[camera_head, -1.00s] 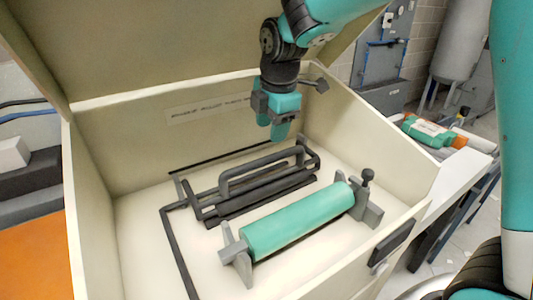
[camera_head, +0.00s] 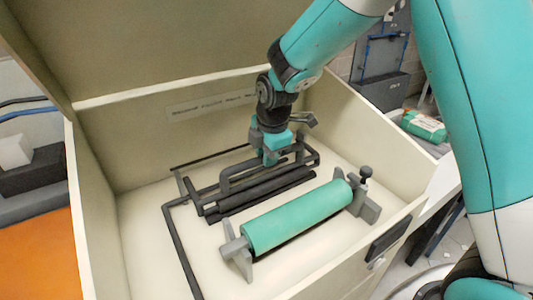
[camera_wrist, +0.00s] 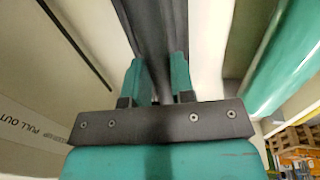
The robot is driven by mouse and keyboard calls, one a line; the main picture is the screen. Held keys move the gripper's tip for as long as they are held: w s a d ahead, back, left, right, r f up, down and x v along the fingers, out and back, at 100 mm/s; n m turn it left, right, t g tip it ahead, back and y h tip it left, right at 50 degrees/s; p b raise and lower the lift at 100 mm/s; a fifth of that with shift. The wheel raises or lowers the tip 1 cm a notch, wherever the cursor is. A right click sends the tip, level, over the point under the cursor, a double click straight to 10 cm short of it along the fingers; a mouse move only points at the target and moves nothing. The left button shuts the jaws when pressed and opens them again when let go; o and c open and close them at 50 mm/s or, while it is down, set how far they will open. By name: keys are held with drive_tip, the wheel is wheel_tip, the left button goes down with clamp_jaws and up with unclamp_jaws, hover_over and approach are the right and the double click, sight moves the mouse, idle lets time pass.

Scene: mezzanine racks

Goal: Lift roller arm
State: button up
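The roller arm (camera_head: 227,181) is a dark frame with a raised bar handle, lying low inside the open beige box (camera_head: 96,190). My gripper (camera_head: 271,160) points down at the right part of the raised bar. In the wrist view, the two teal fingers of my gripper (camera_wrist: 158,75) stand apart, one on each side of the dark bar (camera_wrist: 158,25). The fingers look open around it; whether they touch it is unclear. The fingertips partly hide the bar in the head view. A teal roller (camera_head: 297,217) lies in front, held on grey brackets.
The box's lid (camera_head: 150,45) stands raised behind. The side walls and front wall of the box surround the work area. A dark latch (camera_head: 388,240) is on the front wall. A teal and orange bottle (camera_head: 424,126) lies outside to the right.

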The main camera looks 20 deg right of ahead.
clamp_jaws()
drive_tip(key=shift+r, duration=0.15)
drive_tip(key=r+p, duration=0.1)
drive_tip(key=w+g+p, duration=0.1)
drive_tip(key=p, duration=0.1)
drive_tip(key=shift+w+a+r+g, duration=0.1)
drive_tip(key=shift+a+r+g, duration=0.05)
drive_tip(key=shift+r+g, duration=0.2)
drive_tip(key=w+a+r+p, duration=0.1)
drive_tip(key=w+r+p, duration=0.1)
drive_tip(key=w, duration=0.4)
drive_tip(key=shift+w+a+r+p, duration=0.2)
drive_tip(key=shift+w+r+p, duration=0.2)
drive_tip(key=shift+r, duration=0.1)
